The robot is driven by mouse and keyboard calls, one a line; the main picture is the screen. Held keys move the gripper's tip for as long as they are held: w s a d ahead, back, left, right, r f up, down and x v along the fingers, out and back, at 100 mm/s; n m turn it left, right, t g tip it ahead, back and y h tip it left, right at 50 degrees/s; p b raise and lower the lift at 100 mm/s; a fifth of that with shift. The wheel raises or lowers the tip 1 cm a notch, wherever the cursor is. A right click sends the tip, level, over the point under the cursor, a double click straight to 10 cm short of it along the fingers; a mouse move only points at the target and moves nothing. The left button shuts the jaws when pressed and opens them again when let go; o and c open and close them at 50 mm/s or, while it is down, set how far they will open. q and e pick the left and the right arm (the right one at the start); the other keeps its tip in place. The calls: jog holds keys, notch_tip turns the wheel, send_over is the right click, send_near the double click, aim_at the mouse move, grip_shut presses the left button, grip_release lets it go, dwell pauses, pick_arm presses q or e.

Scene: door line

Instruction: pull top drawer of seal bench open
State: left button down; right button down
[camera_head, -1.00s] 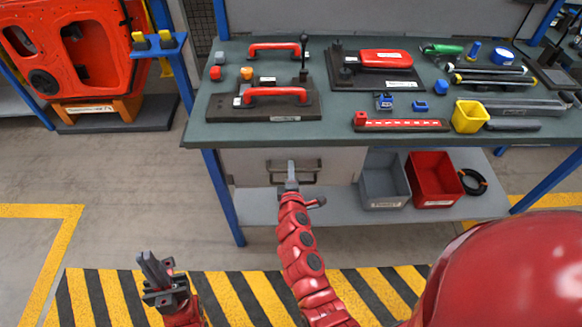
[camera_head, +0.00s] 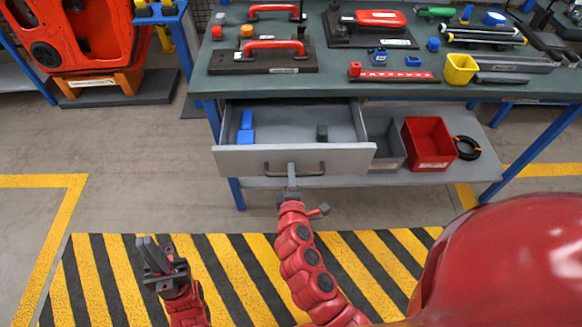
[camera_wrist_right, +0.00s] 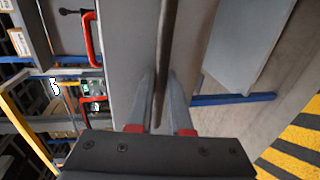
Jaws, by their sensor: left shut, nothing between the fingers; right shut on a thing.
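The top drawer (camera_head: 232,161) of the seal bench (camera_head: 400,88) stands open, pulled out from under the worktop. Its grey front carries a dark bar handle (camera_head: 312,169). My right gripper (camera_head: 291,172) is shut on the handle, near the middle of the drawer front. In the right wrist view the handle (camera_wrist_right: 166,60) runs between the two fingers of the right gripper (camera_wrist_right: 163,100). My left gripper (camera_head: 150,250) is shut and empty, low over the striped floor, apart from the bench.
A grey bin (camera_head: 388,150) and a red bin (camera_head: 430,145) stand on the lower shelf, right of the drawer, beside a black ring (camera_head: 467,148). Tools and red-handled fixtures cover the worktop. The floor left of the bench (camera_head: 140,150) is clear.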

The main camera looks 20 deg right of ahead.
jog(key=shift+s+a, duration=0.1)
jog(key=shift+s, duration=0.1)
jog(key=c, duration=0.8)
grip_release()
jog(key=shift+c, duration=0.2)
jog(key=v, duration=1.7)
jog(key=shift+b, duration=0.45)
jog(key=shift+s, duration=0.2)
jog(key=shift+a, duration=0.1)
